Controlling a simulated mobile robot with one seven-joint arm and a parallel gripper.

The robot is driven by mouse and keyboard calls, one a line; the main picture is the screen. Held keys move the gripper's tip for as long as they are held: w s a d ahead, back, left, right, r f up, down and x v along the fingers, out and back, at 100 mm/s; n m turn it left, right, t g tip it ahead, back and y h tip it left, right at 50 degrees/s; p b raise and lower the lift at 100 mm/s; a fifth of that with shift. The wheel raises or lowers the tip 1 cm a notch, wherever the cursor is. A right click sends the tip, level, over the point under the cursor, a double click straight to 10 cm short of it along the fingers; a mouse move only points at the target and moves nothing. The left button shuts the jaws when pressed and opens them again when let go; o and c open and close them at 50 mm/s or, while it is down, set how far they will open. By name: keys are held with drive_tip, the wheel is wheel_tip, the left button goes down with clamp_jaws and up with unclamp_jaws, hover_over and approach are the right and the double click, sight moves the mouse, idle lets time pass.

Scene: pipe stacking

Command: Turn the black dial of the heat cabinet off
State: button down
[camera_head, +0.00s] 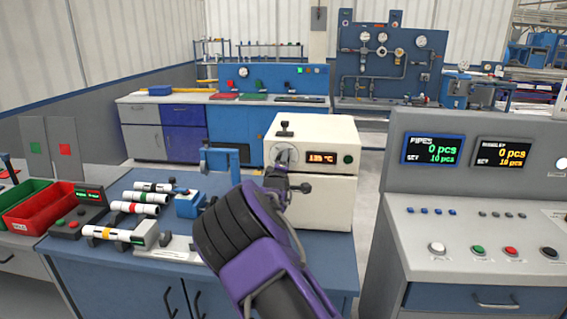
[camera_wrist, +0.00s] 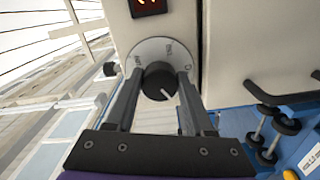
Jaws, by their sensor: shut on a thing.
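The white heat cabinet (camera_head: 322,198) stands on the blue bench, with a lit red temperature display (camera_head: 321,158) and a green button on its front. Its black dial (camera_wrist: 159,84) sits on a round pale scale plate (camera_wrist: 160,50), and its white mark points towards the lower right in the wrist view. My gripper (camera_wrist: 160,80) has one finger on each side of the dial and is shut on it. In the head view my gripper (camera_head: 280,171) is at the cabinet's upper left front and hides most of the dial; the plate shows behind it.
A grey console (camera_head: 470,230) with two displays stands right. A dark handle (camera_head: 301,187) projects from the cabinet front near my gripper.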

drive_tip(key=shift+c, duration=1.4)
unclamp_jaws()
drive_tip(key=shift+s, duration=0.15)
drive_tip(key=s, duration=1.7)
drive_tip(key=shift+a+b, duration=0.25)
drive_tip(key=shift+b, duration=0.1)
drive_tip(key=shift+d+r, duration=0.1)
